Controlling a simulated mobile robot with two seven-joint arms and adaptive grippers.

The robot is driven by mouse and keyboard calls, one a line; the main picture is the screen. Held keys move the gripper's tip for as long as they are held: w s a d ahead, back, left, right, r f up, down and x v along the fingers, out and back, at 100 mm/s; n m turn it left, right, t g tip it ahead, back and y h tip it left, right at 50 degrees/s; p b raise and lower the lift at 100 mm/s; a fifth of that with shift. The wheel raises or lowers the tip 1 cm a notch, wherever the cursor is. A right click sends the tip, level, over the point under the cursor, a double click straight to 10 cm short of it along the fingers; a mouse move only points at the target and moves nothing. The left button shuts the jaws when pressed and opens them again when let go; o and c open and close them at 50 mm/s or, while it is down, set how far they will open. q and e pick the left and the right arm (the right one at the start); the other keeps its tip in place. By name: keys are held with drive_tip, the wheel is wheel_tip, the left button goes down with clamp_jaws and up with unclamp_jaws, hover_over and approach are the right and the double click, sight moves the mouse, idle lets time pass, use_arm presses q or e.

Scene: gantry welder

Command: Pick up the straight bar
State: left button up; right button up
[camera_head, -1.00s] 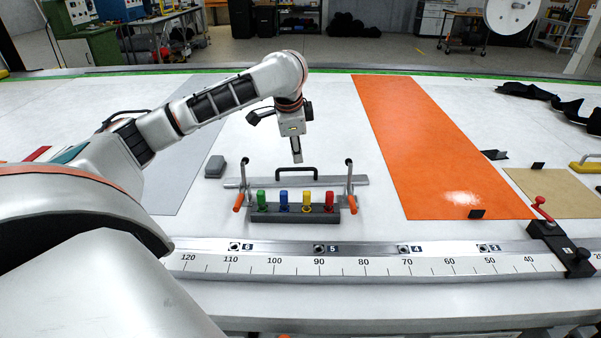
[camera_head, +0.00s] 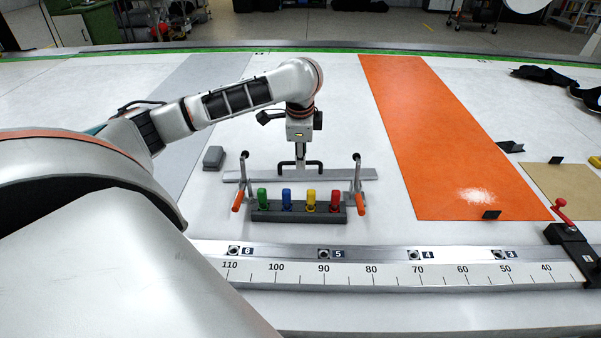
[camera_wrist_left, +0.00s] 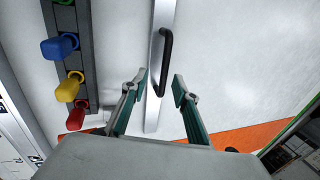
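The straight bar (camera_head: 333,174) is a flat grey metal strip with a black handle (camera_head: 314,163) on top. It lies left to right on the white table behind a rack of coloured pegs. In the left wrist view the bar (camera_wrist_left: 154,104) runs up the picture, with its black handle (camera_wrist_left: 167,52) along it. My left gripper (camera_head: 300,166) points down over the handle's middle. Its two fingers (camera_wrist_left: 160,86) are apart, with the handle's end showing between them; contact is not visible. My right gripper is not in view.
The dark rack (camera_head: 296,216) holds green, blue, yellow and red pegs. Orange-handled clamps (camera_head: 360,200) stand at both its ends. A grey box (camera_head: 213,158) is to the left, and an orange sheet (camera_head: 430,130) lies to the right. A numbered ruler rail (camera_head: 370,272) crosses the front.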

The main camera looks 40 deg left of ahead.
use_arm(q)
drive_tip(key=x, duration=0.5)
drive_tip(key=shift+w+a+f, duration=0.2)
drive_tip(key=shift+w+a, duration=0.05)
drive_tip(key=shift+a, duration=0.2)
drive_tip(key=shift+c, duration=0.3)
clamp_jaws()
